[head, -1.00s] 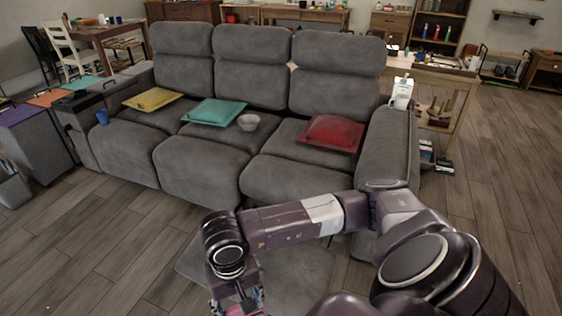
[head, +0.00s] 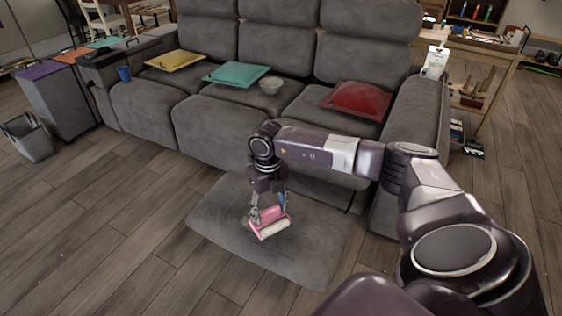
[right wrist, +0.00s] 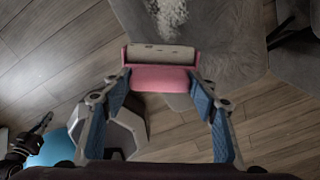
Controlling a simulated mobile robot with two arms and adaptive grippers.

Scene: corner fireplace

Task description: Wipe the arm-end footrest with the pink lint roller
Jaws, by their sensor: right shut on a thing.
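The pink lint roller (head: 268,222) has a pink body and a pale roller. My right gripper (head: 268,204) is shut on it, pointing down over the footrest. The footrest (head: 312,254) is a grey padded panel extended low in front of the sofa's right-hand seat. In the right wrist view the roller (right wrist: 160,76) sits between the blue fingertips, its pale cylinder facing away. A patch of whitish fuzz (right wrist: 168,14) lies on the footrest just beyond it. I cannot tell whether the roller touches the footrest.
A bin (head: 30,138) stands at left. The wooden floor (head: 110,230) left of the footrest is clear.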

